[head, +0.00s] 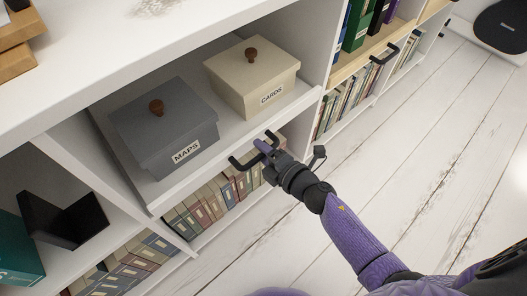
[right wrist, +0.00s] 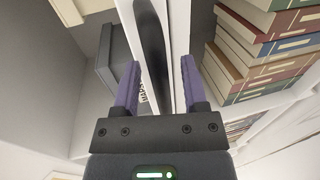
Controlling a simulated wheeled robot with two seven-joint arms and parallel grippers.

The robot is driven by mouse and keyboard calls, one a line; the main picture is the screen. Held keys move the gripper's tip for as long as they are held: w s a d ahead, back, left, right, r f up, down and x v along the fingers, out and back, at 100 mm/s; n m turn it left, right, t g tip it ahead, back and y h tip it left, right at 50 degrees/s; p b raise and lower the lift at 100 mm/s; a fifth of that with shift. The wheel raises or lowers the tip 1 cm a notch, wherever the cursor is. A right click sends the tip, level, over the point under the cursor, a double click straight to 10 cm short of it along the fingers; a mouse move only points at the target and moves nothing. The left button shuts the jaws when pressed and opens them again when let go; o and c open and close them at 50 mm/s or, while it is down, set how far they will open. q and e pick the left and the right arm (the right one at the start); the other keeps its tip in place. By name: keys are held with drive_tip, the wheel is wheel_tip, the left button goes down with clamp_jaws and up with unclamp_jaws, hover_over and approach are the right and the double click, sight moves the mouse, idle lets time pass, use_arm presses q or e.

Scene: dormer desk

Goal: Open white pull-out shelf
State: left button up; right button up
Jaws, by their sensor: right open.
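The white pull-out shelf (head: 200,175) carries a grey box labelled MAPS (head: 164,130) and a cream box labelled CARDS (head: 250,80), both with brown knobs. A black bar handle (head: 238,165) sits on the shelf's front edge. My right gripper (head: 264,146) is at the right part of this handle, with its jaws open. In the right wrist view, the dark handle (right wrist: 153,45) and the white shelf edge run between the two purple fingers (right wrist: 160,63). I cannot tell whether a finger touches the handle. My left gripper is not in view.
Rows of books (head: 205,205) stand below the shelf. A wooden pull-out shelf with another black handle (head: 385,53) is at the upper right. A black open object (head: 65,220) sits at the lower left. The white plank floor (head: 420,140) in front is clear.

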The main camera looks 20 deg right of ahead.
clamp_jaws()
idle(1.3)
